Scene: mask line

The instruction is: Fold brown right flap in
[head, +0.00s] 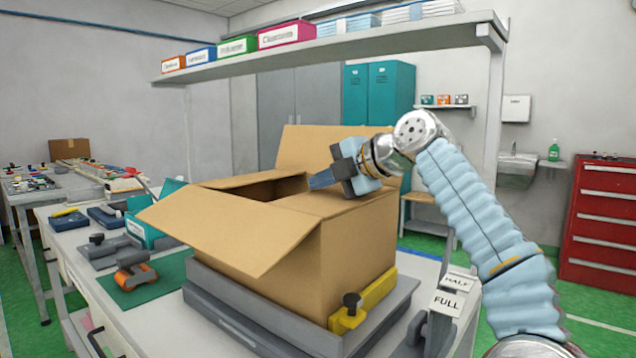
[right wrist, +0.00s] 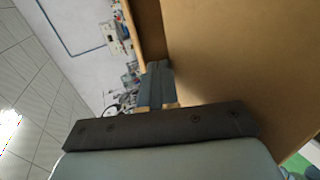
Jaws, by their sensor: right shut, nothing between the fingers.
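A brown cardboard box (head: 350,250) stands open in the middle of the head view. Its right flap (head: 318,204) appears to lean inward over the right part of the opening, partly hidden by my gripper. The near flap (head: 230,235) slopes outward and down, and the far flap (head: 310,145) stands up. My right gripper (head: 318,181) is shut and empty, its fingers pointing left over the box's right side. In the right wrist view the closed fingertips (right wrist: 158,68) are close beside a large cardboard panel (right wrist: 235,60); I cannot tell whether they touch. My left gripper is out of view.
The box sits in a grey fixture (head: 240,322) with a yellow clamp (head: 365,300) at its right. An orange-and-dark tool (head: 136,272) lies on a green mat to the left. A shelf (head: 340,46) runs above, and HALF and FULL labels (head: 448,302) stand at the right.

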